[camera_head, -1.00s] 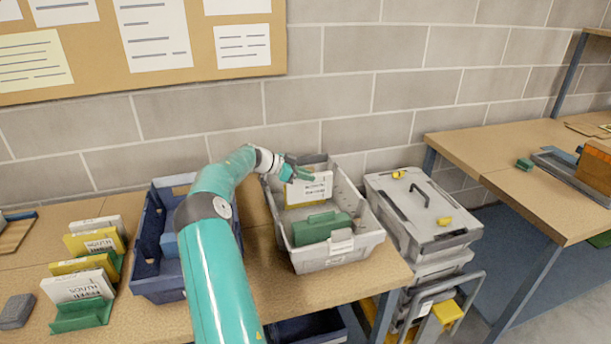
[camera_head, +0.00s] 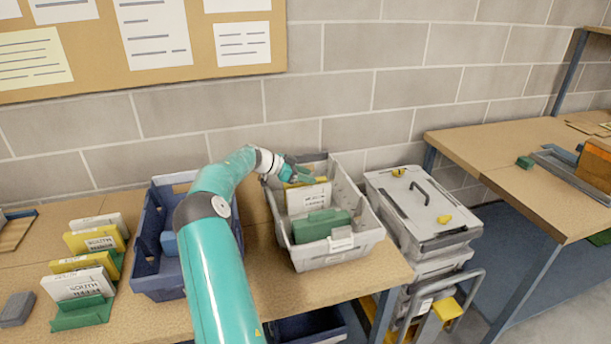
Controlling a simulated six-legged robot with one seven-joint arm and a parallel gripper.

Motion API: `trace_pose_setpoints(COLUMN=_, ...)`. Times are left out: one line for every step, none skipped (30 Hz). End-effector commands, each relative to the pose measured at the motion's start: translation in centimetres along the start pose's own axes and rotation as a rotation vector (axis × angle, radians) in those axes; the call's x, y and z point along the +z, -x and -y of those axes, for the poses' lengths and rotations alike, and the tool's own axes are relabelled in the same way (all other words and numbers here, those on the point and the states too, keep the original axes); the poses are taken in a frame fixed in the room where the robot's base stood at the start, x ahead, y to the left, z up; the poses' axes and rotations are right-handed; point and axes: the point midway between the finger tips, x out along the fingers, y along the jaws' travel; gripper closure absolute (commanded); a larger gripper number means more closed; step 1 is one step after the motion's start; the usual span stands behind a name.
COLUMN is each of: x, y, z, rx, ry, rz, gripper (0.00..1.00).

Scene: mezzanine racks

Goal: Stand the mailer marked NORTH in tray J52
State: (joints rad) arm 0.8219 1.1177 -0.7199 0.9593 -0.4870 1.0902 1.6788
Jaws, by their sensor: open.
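A white mailer (camera_head: 309,198) with print too small to read stands in the light grey tray (camera_head: 370,232). A yellow edge shows behind it. A green block-like holder (camera_head: 321,225) sits in front of it in the same tray. My gripper (camera_head: 303,176) is open, just above and behind the white mailer's top edge. Whether it touches the mailer I cannot tell. The label on the tray's front is too small to read. Several white and yellow mailers (camera_head: 78,284) stand in green holders at the left; the front one seems to read SOUTH.
A dark blue tray (camera_head: 150,275) with a blue item stands left of the grey tray, partly behind my arm. Grey lidded cases (camera_head: 420,210) are stacked to the right. A brick wall (camera_head: 350,90) and a cork board (camera_head: 100,80) rise behind. A second table (camera_head: 530,180) is at the right.

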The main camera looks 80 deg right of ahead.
Motion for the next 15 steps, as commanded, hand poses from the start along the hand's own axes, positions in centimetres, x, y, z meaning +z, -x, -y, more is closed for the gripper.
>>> trace_pose_setpoints(x=0.3, y=-0.1, z=-0.1, rx=0.005, ry=0.006, rz=0.003, gripper=0.59)
trace_pose_setpoints(x=0.1, y=0.0, z=-0.1, rx=0.005, ry=0.005, rz=0.003, gripper=0.59)
trace_pose_setpoints(x=-0.3, y=0.2, z=-0.1, rx=0.004, ry=0.005, rz=0.003, gripper=0.59)
trace_pose_setpoints(x=-0.7, y=0.4, z=-0.1, rx=0.004, ry=0.004, rz=0.003, gripper=0.59)
trace_pose_setpoints(x=-0.5, y=1.0, z=0.0, rx=0.002, ry=0.006, rz=0.002, gripper=0.59)
trace_pose_setpoints(x=-0.5, y=1.7, z=0.0, rx=0.002, ry=0.006, rz=0.002, gripper=0.59)
trace_pose_setpoints(x=-0.5, y=2.4, z=0.0, rx=0.0, ry=0.006, rz=0.002, gripper=0.59)
trace_pose_setpoints(x=-0.6, y=3.0, z=0.0, rx=-0.001, ry=0.006, rz=0.002, gripper=0.59)
trace_pose_setpoints(x=-0.6, y=3.9, z=0.0, rx=0.0, ry=0.005, rz=0.002, gripper=0.59)
trace_pose_setpoints(x=-0.6, y=4.7, z=0.0, rx=-0.001, ry=0.005, rz=0.002, gripper=0.59)
trace_pose_setpoints(x=-0.6, y=5.3, z=0.1, rx=-0.001, ry=0.005, rz=0.002, gripper=0.59)
trace_pose_setpoints(x=-0.7, y=6.2, z=0.0, rx=0.0, ry=0.005, rz=0.002, gripper=0.59)
trace_pose_setpoints(x=-0.7, y=6.9, z=0.0, rx=-0.001, ry=0.005, rz=0.001, gripper=0.59)
trace_pose_setpoints(x=-0.7, y=7.6, z=0.0, rx=-0.001, ry=0.005, rz=0.001, gripper=0.59)
trace_pose_setpoints(x=-0.8, y=8.4, z=0.0, rx=0.0, ry=0.004, rz=0.0, gripper=0.59)
